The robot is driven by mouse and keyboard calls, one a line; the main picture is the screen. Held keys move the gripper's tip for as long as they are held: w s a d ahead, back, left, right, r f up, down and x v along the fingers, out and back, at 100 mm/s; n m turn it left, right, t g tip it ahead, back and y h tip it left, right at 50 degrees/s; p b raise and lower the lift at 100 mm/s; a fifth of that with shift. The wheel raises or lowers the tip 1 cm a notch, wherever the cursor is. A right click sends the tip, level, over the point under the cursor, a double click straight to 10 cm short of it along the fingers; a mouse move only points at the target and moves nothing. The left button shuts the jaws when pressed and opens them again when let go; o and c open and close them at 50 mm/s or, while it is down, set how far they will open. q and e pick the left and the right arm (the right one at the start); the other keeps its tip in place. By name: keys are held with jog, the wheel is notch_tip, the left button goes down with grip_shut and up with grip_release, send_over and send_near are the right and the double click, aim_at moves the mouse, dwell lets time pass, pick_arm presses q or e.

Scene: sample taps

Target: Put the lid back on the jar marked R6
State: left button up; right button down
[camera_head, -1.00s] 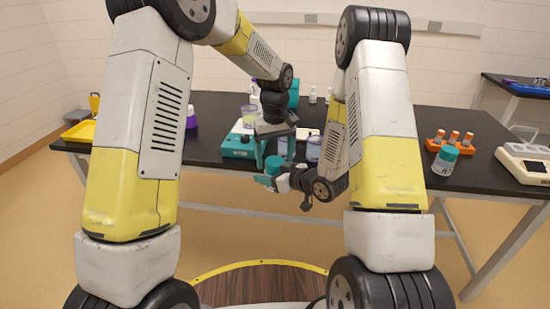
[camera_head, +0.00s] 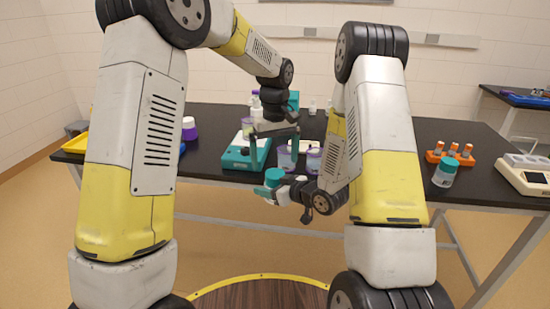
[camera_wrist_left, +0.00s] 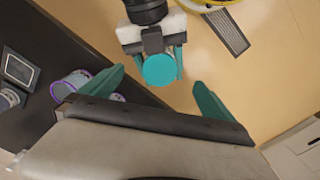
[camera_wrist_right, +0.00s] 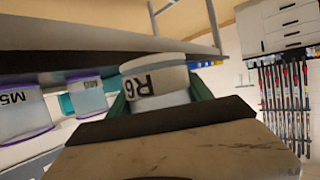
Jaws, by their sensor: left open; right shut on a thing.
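The jar marked R6 (camera_wrist_right: 157,82) is held by my right gripper (camera_wrist_right: 160,97), shut around its body in front of the table edge. The label reads upside down in the right wrist view. A teal lid (camera_wrist_left: 160,70) shows as a full disc at the jar's top in the left wrist view; the head view also shows it (camera_head: 273,175). It appears to sit on the jar; whether it is fully seated cannot be told. My left gripper (camera_head: 275,158) is open and empty above the lid, its fingers spread apart and clear of it.
Purple-rimmed beakers (camera_head: 313,160) stand on the dark table behind the jar, beside a teal device (camera_head: 240,160). Free floor lies below the held jar.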

pick_arm(q)
notch_tip(320, 180, up, 12)
dwell(0.5)
jog(key=shift+a, duration=0.1)
jog(key=s+a+r+m+t+h, duration=0.1)
jog(key=s+a+r+t, duration=0.15)
jog(key=s+a, duration=0.4)
jog(key=s+a+r+m+t+h, duration=0.1)
jog(key=s+a+r, duration=0.2)
jog(key=s+a, duration=0.3)
jog(key=s+a+f+m+t, duration=0.1)
jog(key=s+a, duration=0.2)
jog(key=s, duration=0.2)
jog(key=s+a+f+t, duration=0.1)
jog(key=s+a+f, duration=0.1)
jog(key=s, duration=0.4)
jog(key=shift+s+a+f+m+t, duration=0.3)
jog(key=shift+a+m+t, duration=0.1)
jog(key=shift+a, duration=0.45)
